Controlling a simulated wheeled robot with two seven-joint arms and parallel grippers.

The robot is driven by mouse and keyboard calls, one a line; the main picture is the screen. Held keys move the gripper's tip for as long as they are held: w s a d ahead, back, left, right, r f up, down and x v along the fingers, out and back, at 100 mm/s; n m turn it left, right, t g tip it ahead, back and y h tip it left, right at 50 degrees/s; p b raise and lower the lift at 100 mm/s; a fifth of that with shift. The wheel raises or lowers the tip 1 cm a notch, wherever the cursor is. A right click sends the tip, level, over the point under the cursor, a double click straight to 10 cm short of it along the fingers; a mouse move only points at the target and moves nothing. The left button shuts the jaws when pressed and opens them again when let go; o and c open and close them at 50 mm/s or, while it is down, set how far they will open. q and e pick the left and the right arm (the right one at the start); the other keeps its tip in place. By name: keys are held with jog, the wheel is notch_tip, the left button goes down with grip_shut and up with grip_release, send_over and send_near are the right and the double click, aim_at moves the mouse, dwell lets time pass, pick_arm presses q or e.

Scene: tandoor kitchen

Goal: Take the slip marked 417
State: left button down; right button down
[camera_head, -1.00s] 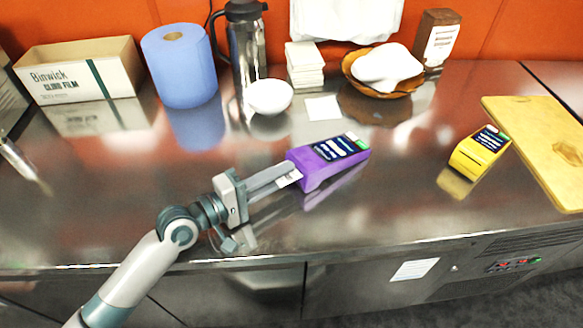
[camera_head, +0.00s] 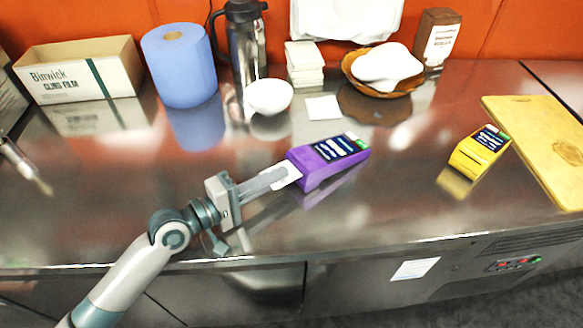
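A purple slip printer (camera_head: 325,164) with a dark screen stands on the steel counter. A white slip (camera_head: 288,173) shows at its left end; I cannot read its number or tell whether it is still joined to the printer. My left gripper (camera_head: 280,178) comes in from the lower left, its fingers close together over the slip's outer end, and looks shut on it. A smaller yellow printer (camera_head: 480,152) stands to the right, with no slip visible on it. My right gripper is not in view.
A wooden board (camera_head: 545,140) lies right. The counter between the printers is clear.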

pick_arm(q)
jog(key=shift+v, duration=1.85)
jog(key=shift+a, duration=0.1)
jog(key=r+p, duration=0.1)
jog(key=a+r+p, duration=0.1)
jog(key=r+p, duration=0.1)
jog(key=s+r+p, duration=0.1)
jog(key=r, duration=0.1)
jog(key=shift+a, duration=0.35)
